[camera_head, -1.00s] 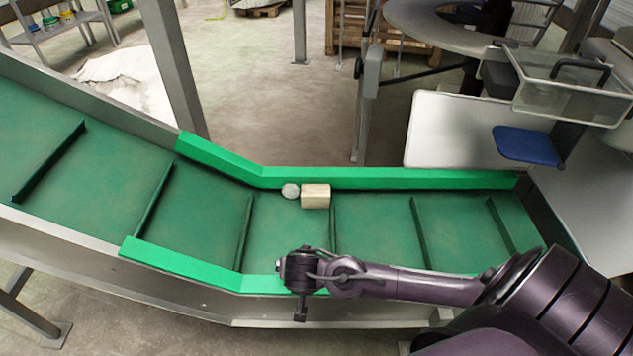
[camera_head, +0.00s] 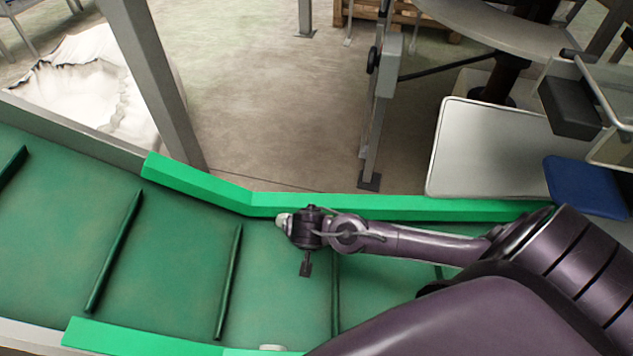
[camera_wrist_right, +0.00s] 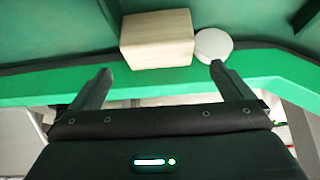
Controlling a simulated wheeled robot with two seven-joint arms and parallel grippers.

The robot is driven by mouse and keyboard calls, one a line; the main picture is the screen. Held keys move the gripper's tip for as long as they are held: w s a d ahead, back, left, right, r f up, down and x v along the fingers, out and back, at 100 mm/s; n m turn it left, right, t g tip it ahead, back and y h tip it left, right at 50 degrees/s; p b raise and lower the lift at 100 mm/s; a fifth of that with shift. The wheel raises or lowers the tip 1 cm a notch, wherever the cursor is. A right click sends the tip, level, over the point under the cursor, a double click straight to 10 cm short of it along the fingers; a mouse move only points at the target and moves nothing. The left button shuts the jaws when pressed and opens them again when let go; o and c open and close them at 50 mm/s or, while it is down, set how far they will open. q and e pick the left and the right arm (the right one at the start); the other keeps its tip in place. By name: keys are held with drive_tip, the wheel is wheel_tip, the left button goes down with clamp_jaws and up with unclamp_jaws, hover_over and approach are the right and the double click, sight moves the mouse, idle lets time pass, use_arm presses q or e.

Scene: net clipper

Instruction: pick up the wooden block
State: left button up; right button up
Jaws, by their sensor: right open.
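The wooden block (camera_wrist_right: 157,40) is a pale, box-shaped piece on the green conveyor, seen in the right wrist view just beyond my fingertips. In the head view my right gripper and wrist hide it. My right gripper (camera_wrist_right: 160,70) is open, with one finger toward each side of the block and nothing between them. In the head view my right gripper (camera_head: 305,263) is over the belt near the far green rail. My left gripper is not in view.
A white round object (camera_wrist_right: 213,45) lies right beside the block; it also shows in the head view (camera_head: 283,220). The green rail (camera_head: 215,190) edges the belt (camera_head: 170,270), which has raised cross ribs. Another small pale object (camera_head: 272,348) is at the near rail.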

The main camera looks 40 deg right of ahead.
drive_tip(key=b+x, duration=0.1)
drive_tip(key=x, duration=0.4)
drive_tip(key=shift+d, duration=0.1)
drive_tip(key=shift+w+d+f, duration=0.1)
drive_tip(key=shift+f, duration=0.05)
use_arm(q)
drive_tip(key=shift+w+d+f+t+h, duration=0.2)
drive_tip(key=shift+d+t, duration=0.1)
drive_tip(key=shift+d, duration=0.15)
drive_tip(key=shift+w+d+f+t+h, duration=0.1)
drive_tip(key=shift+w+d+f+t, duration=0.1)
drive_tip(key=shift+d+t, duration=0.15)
use_arm(e)
drive_tip(key=shift+c, duration=0.3)
drive_tip(key=c, duration=0.8)
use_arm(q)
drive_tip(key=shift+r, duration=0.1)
